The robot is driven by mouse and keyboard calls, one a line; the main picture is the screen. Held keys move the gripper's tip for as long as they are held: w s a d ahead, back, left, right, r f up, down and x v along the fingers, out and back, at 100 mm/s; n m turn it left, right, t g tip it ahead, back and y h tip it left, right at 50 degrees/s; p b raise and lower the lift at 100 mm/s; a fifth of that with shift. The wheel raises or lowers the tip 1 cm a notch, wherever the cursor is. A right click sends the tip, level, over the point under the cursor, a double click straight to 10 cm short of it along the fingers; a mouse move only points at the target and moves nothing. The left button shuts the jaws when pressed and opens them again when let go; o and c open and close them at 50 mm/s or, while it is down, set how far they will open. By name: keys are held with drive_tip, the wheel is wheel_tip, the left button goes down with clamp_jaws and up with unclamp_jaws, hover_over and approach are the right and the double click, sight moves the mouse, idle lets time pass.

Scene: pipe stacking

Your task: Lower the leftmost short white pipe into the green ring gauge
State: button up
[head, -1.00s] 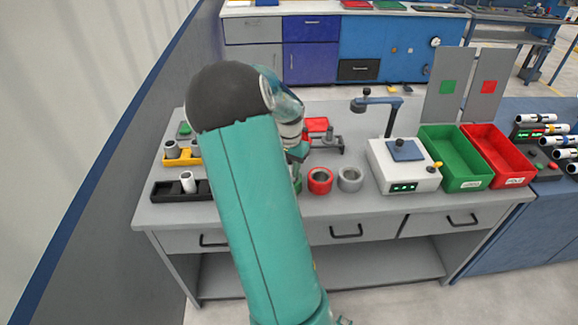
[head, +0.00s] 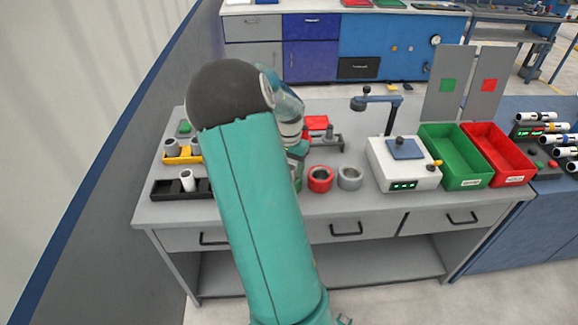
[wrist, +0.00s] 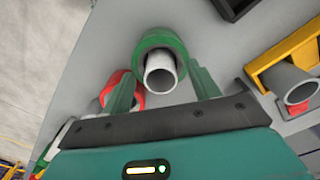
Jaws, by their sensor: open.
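The green ring gauge (wrist: 160,42) stands on the grey bench top in the wrist view. A short white pipe (wrist: 161,76) is in its bore, with its open end sticking out towards the camera. How deep it sits cannot be told. My gripper (wrist: 163,84) is open, with one green finger on each side of the pipe and a gap to both. In the head view my arm hides the pipe and most of the ring; another short white pipe (head: 187,180) stands in the black rack (head: 166,190) at the left.
A red ring (head: 320,179) and a grey ring (head: 349,178) stand just right of my gripper. A yellow rack (head: 180,159) with grey pipes is behind the black rack. A white device (head: 404,170), a green bin (head: 462,172) and a red bin (head: 507,172) fill the right side.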

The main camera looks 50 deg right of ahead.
wheel_tip(320, 180, up, 14)
drive_tip(key=shift+f, duration=0.15)
idle(0.8)
drive_tip(key=w+a+r+n+t, duration=0.15)
drive_tip(key=a+r+n, duration=0.25)
drive_tip(key=a, duration=0.8)
drive_tip(key=a+r+n+t, duration=0.2)
drive_tip(key=a+r+n, duration=0.15)
drive_tip(key=a, duration=0.85)
drive_tip(key=s+a+n+t, duration=0.1)
drive_tip(key=s+a+n, duration=0.3)
drive_tip(key=a, duration=0.4)
drive_tip(key=s+a+n+t, duration=0.1)
drive_tip(key=s+a+n, duration=0.4)
drive_tip(key=a, duration=0.4)
